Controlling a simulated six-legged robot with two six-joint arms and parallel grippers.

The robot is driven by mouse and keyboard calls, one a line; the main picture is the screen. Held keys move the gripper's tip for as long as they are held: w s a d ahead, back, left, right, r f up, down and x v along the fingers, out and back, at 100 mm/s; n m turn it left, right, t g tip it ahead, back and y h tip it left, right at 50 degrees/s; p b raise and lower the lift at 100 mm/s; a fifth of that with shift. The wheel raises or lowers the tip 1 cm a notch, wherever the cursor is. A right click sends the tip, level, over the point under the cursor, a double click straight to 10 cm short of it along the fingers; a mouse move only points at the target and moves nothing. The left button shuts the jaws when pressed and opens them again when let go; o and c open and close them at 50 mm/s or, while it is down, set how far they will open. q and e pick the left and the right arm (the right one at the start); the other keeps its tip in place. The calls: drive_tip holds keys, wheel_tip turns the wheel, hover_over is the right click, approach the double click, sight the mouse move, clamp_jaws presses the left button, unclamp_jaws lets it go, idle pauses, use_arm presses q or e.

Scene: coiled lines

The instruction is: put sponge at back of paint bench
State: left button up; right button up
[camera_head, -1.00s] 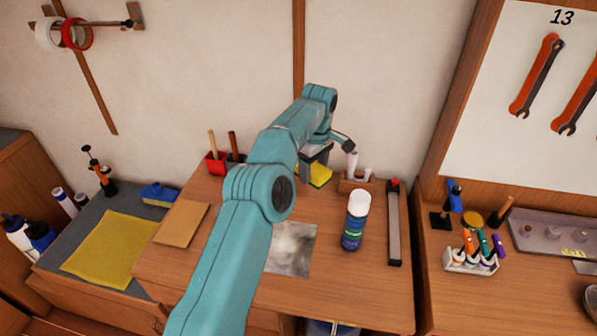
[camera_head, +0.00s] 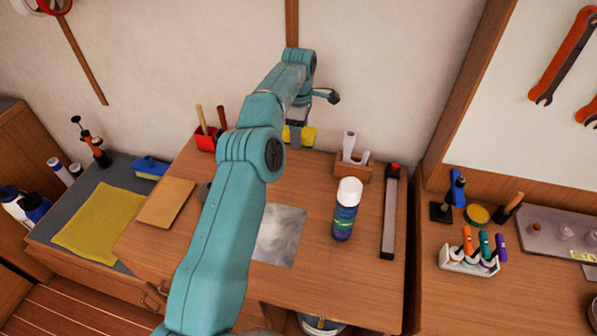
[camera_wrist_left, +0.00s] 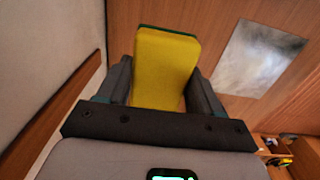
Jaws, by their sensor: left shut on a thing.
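The yellow sponge with a green layer (camera_head: 307,136) is at the back of the wooden paint bench (camera_head: 330,262), near the wall. It also shows large in the left wrist view (camera_wrist_left: 166,68), between the two dark fingers. My left gripper (camera_head: 298,128) is shut on the sponge; my arm hides part of it from the head view. Whether the sponge touches the bench top is hard to tell. My right gripper is not in view.
The bench's front right is clear.

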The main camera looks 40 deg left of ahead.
sight(300, 171)
use_arm(q)
drive_tip(key=f, duration=1.1)
drive_tip(key=shift+s+d+f+p, duration=0.2)
drive_tip(key=shift+d+f+p, duration=0.1)
drive_tip(key=shift+d+p, duration=0.1)
drive_tip(key=shift+a+f, duration=0.2)
drive_tip(key=shift+f, duration=0.25)
drive_tip(key=shift+d+f, duration=0.1)
drive_tip(key=shift+d, duration=0.05)
drive_tip(key=o, duration=0.8)
drive_tip(key=shift+b, duration=0.3)
drive_tip(key=o, duration=0.4)
drive_tip(key=shift+f, duration=0.1)
drive_tip(key=shift+w, duration=0.1)
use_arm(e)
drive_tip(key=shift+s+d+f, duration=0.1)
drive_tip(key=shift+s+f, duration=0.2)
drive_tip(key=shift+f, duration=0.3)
